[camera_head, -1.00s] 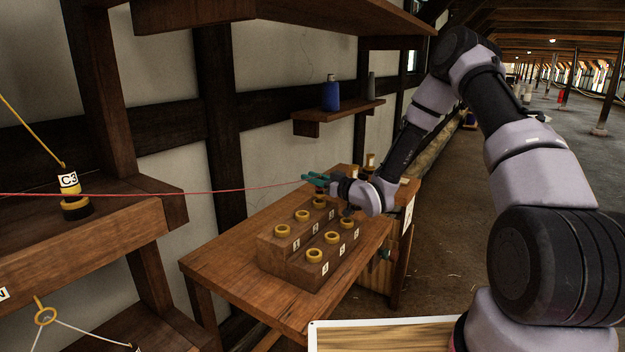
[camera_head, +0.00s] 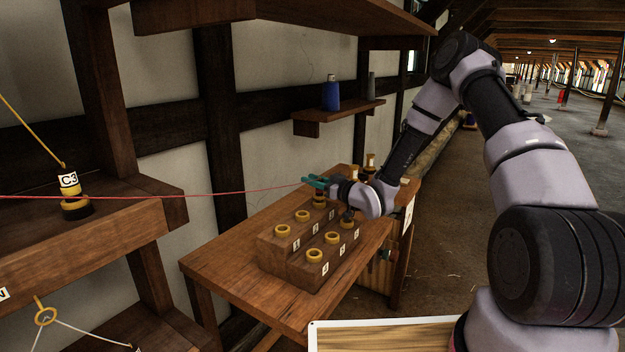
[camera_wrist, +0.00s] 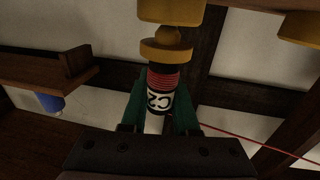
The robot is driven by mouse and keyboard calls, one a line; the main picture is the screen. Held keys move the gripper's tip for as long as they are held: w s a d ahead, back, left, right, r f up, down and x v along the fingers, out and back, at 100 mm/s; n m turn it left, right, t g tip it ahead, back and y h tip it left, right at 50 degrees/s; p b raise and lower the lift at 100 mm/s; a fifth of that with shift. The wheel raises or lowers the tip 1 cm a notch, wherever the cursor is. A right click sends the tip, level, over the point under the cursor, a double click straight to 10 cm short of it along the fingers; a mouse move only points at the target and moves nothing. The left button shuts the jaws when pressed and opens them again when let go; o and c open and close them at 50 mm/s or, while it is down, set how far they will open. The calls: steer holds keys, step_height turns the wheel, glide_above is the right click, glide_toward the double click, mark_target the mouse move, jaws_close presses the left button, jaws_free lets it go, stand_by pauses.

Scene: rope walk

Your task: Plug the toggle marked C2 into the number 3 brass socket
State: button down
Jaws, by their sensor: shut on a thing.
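My gripper (camera_head: 316,182) is shut on the C2 toggle (camera_wrist: 160,100), above the far end of the socket block's back row. In the wrist view, green fingers (camera_wrist: 160,108) grip its white C2 label. Beyond the label are red whipping and a brass flange (camera_wrist: 166,50). Another brass piece (camera_wrist: 171,10) lies past the flange, cut by the frame edge; I cannot tell whether the two touch. The back row's far brass socket (camera_head: 319,204) is directly below the gripper and partly hidden. Its number is too small to read. A red cord (camera_head: 230,191) runs left from the gripper.
The stepped wooden block (camera_head: 290,262) holds several brass rings on a table (camera_head: 225,265). A C3 toggle (camera_head: 69,182) stands on the left shelf with a yellow cord. A blue bottle (camera_head: 332,94) is on a wall shelf behind. Brass-topped items (camera_head: 370,162) stand past the gripper.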

steer(key=shift+f, duration=0.45)
steer(key=c, duration=0.9)
jaws_free()
steer(key=shift+c, duration=0.2)
steer(key=shift+d, duration=0.1)
steer(key=v, duration=1.1)
steer(key=shift+w, duration=0.1)
